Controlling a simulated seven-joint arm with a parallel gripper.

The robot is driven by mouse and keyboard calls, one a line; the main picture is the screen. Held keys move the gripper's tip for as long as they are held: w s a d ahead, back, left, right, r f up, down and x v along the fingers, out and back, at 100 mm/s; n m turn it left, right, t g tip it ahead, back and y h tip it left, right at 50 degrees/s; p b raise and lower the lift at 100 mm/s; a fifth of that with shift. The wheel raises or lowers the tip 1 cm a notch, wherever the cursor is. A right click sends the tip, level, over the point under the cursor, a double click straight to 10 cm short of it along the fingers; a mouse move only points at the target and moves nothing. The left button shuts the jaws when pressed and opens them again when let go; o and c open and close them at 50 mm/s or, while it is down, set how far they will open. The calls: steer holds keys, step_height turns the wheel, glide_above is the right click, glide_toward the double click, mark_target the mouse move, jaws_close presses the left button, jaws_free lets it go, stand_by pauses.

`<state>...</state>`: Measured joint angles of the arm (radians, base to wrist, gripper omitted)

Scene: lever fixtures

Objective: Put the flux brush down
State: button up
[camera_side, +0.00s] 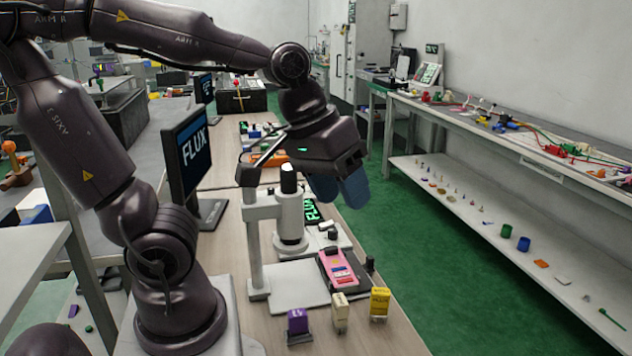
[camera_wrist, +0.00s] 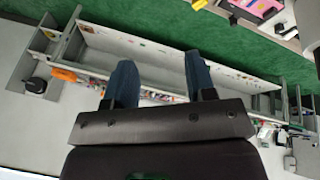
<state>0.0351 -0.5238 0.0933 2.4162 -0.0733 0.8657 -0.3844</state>
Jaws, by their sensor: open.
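My gripper (camera_side: 341,192) hangs over the right edge of the wooden bench (camera_side: 386,335) in the side view, its blue fingers tilted downward. In the wrist view the two fingers (camera_wrist: 160,76) stand wide apart with nothing between them. I cannot pick out the flux brush for certain in either view.
A grey-white stand with a black-topped post (camera_side: 289,215) is close left of my gripper. A pink device (camera_side: 338,270) and small purple (camera_side: 298,322), cream (camera_side: 340,312) and yellow (camera_side: 379,303) blocks sit nearer. Green floor (camera_side: 420,240) separates the bench from a wall shelf (camera_side: 520,215).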

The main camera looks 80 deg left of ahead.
steer(key=s+m, duration=0.1)
steer(key=s+r+m, duration=0.1)
steer(key=m, duration=0.1)
steer(key=s+m+t+y, duration=0.1)
steer(key=m, duration=0.1)
steer(key=shift+s+d+r, duration=0.15)
steer(key=shift+s+r, duration=0.1)
